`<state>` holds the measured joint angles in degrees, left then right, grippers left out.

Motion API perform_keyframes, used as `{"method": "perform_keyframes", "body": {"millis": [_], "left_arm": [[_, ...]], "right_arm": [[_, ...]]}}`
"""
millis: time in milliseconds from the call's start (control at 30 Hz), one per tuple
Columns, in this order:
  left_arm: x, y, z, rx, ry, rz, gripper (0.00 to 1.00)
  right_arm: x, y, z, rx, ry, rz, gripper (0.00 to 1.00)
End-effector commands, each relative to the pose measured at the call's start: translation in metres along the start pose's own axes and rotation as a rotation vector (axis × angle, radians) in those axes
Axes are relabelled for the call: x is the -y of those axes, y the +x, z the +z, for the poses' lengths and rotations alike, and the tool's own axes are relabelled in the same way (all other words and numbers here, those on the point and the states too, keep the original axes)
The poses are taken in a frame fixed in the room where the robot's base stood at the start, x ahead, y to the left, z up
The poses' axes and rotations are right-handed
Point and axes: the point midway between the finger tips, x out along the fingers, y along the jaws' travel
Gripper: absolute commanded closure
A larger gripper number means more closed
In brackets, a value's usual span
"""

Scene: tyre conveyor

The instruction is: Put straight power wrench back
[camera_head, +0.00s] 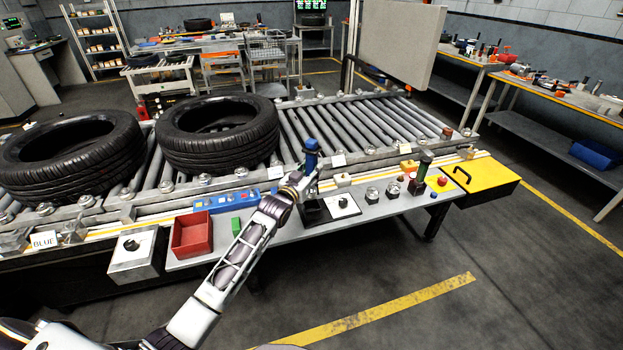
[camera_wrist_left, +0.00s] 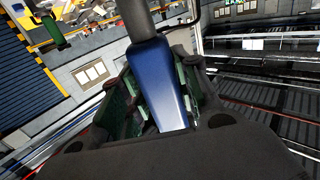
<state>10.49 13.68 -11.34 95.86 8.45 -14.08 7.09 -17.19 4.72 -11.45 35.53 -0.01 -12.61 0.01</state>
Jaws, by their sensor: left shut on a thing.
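The straight power wrench, a blue tool with a grey shaft, is upright at the front edge of the conveyor in the head view (camera_head: 311,156). In the left wrist view its blue body (camera_wrist_left: 160,85) is between the dark fingers of my left gripper (camera_wrist_left: 162,100). My left gripper (camera_head: 305,178) is shut on it, above the front shelf (camera_head: 383,208). A black open-topped holder (camera_head: 314,212) stands on the shelf just below the gripper. A second tool, green and black (camera_head: 423,168), stands upright farther right. My right gripper is not in view.
Two tyres (camera_head: 218,130) (camera_head: 72,150) lie on the roller conveyor (camera_head: 350,128). A red bin (camera_head: 192,235), a blue tray (camera_head: 227,202), a green block (camera_head: 236,225) and small parts occupy the shelf. A yellow box (camera_head: 482,178) is at its right end.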

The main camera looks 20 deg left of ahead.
Motion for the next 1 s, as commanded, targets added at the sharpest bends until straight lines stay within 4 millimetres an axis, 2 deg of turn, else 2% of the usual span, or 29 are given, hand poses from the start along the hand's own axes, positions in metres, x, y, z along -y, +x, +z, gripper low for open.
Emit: {"method": "perform_keyframes", "body": {"millis": [167,533,1000], "left_arm": [[0.0,0.0,0.001,-0.007,0.0,0.0,0.97],[0.0,0.001,0.031,-0.007,0.001,0.0,0.97],[0.0,0.001,0.035,-0.007,0.0,0.0,0.97]], "right_arm": [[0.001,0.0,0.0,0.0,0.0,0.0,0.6],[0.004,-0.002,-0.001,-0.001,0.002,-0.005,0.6],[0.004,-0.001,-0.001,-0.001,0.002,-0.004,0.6]]}}
